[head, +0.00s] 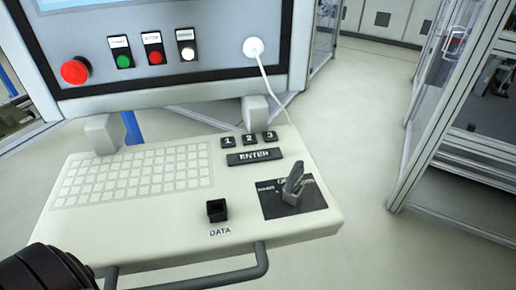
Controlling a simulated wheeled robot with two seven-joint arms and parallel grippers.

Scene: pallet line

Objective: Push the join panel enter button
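The join panel (150,222) is a pale sloped console at the centre left of the head view. Its enter button (254,157) is a wide dark key with white lettering, below three small dark keys marked 1, 2 and 3 (249,139). Nothing touches or covers the enter button. A dark rounded part of my own left side shows at the bottom left corner, over the panel's front edge. Neither gripper's fingers are in the head view.
A grey lever (293,183) stands on a black plate right of the DATA socket (217,210). A grey handle bar (200,275) runs along the front. An upright panel behind carries a red knob (75,70). A metal frame (440,110) stands right; floor between is clear.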

